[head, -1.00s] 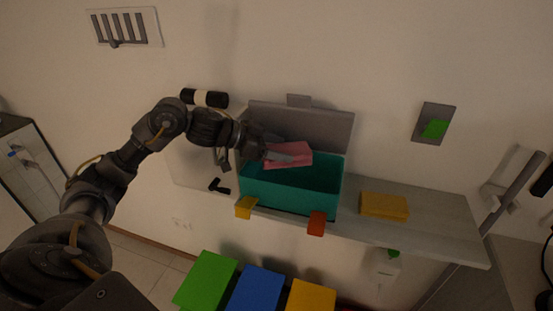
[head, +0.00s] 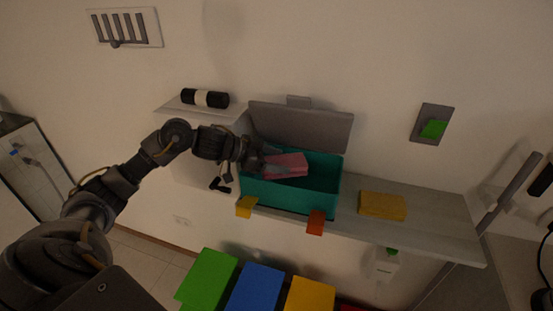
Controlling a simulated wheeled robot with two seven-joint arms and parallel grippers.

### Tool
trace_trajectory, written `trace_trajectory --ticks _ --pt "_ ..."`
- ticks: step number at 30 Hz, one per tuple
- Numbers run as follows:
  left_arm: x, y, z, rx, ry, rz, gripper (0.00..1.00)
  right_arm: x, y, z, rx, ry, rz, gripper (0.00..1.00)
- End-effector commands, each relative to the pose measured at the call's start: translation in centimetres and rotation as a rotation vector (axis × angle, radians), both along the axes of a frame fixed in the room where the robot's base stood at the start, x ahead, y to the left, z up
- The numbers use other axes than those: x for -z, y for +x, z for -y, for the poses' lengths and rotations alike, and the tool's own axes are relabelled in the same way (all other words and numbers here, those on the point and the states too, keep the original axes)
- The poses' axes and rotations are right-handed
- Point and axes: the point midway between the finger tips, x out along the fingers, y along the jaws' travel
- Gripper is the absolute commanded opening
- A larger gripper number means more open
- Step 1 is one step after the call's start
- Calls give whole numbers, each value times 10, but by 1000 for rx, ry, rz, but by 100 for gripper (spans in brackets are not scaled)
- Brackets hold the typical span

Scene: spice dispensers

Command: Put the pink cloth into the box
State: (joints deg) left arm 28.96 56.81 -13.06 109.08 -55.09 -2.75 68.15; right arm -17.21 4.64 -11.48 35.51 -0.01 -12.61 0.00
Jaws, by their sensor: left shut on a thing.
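The pink cloth (head: 291,166) is a small folded block held at the mouth of the box. The box (head: 290,196) is teal, stands on the wall shelf, and its grey lid (head: 303,125) is open and leans back toward the wall. My left gripper (head: 272,163) reaches in from the left over the box's left side and is shut on the cloth. The cloth's lower edge seems to be at or just inside the opening; its exact height is hard to tell. My right gripper is not in view.
A yellow block (head: 383,206) lies on the shelf (head: 435,222) right of the box. Yellow (head: 246,207) and orange (head: 316,222) pieces sit at the box's front. A black-and-white cylinder (head: 205,98) is on the left. Green, blue and yellow bins (head: 255,289) stand below.

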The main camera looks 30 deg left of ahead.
Motion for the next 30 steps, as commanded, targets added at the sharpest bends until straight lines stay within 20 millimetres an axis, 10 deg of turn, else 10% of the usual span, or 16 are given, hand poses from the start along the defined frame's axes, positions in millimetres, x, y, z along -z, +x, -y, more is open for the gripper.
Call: trace_trajectory --ticks 12,13,18,30 --pt "11 0 0 0 0 -1 42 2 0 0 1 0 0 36" --pt "11 0 0 0 0 -1 66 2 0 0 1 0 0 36" --pt "11 0 0 0 0 -1 88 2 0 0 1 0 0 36" --pt "0 0 0 0 1 2 89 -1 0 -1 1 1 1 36"
